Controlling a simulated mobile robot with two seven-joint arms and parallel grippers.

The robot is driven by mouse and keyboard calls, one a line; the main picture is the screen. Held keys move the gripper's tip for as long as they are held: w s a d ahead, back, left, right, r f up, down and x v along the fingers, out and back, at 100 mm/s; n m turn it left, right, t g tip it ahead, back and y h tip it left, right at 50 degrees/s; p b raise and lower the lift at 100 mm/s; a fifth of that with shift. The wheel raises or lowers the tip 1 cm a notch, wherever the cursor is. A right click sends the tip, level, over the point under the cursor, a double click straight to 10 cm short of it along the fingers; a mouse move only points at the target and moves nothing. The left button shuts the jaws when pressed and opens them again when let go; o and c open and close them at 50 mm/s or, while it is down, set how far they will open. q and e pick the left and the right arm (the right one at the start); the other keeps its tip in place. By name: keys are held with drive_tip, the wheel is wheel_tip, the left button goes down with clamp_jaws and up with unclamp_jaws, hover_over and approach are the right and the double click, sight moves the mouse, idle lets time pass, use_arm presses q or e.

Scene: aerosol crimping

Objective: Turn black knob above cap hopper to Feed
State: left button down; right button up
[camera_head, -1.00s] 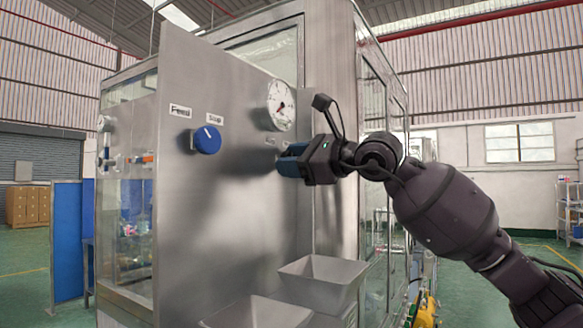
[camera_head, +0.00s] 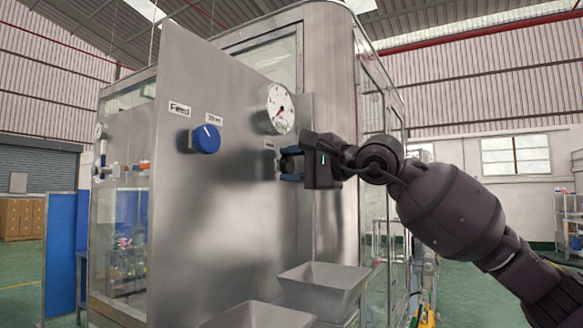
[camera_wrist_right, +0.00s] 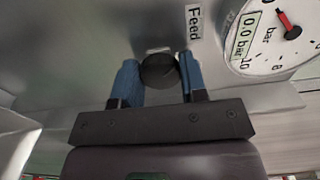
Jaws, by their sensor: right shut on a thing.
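The black knob (camera_wrist_right: 160,72) is on the steel panel, between the two blue fingers of my right gripper (camera_wrist_right: 160,80) in the right wrist view. In the head view my right gripper (camera_head: 291,164) is at the panel, below the gauge, with the dark knob (camera_head: 285,164) partly hidden by its fingers. It is shut on the knob. A label reading Feed (camera_wrist_right: 194,22) shows beside the knob in the wrist view, turned sideways. The knob's pointer direction cannot be made out. Two grey hoppers (camera_head: 325,284) stick out below. My left gripper is not in view.
A blue knob (camera_head: 206,139) with a white mark sits left on the panel, below a Feed label (camera_head: 180,109). A round gauge (camera_head: 280,108) is just above my right gripper; it also shows in the wrist view (camera_wrist_right: 275,38). Open floor lies at the right.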

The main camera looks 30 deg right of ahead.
drive_tip(key=shift+n, duration=0.9)
drive_tip(key=o, duration=0.9)
drive_tip(key=shift+b+v, duration=0.9)
drive_tip(key=shift+v, duration=4.55)
